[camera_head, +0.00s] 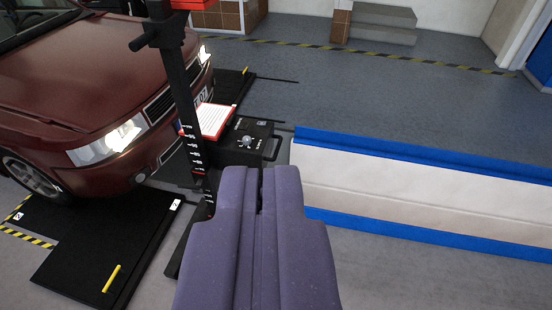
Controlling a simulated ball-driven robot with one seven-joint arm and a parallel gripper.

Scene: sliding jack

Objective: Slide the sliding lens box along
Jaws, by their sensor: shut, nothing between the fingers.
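The lens box (236,157) is a black box with a round grey knob and a handle on its right side. It sits beside a black upright column (182,95) with white scale marks, in front of the car's headlight. A white panel with a red edge (213,119) stands at its upper left. My gripper (261,180) is shut and empty, reaching up from the bottom centre. Its tips appear just below the box in the picture and hide part of what lies behind. I cannot tell whether they touch the box.
A dark red car (85,85) stands at the left, close to the column. Black floor plates (105,250) with yellow handles lie near it. A low white and blue barrier (430,190) runs along the right. Grey steps (383,22) stand at the back. Open floor lies beyond the barrier.

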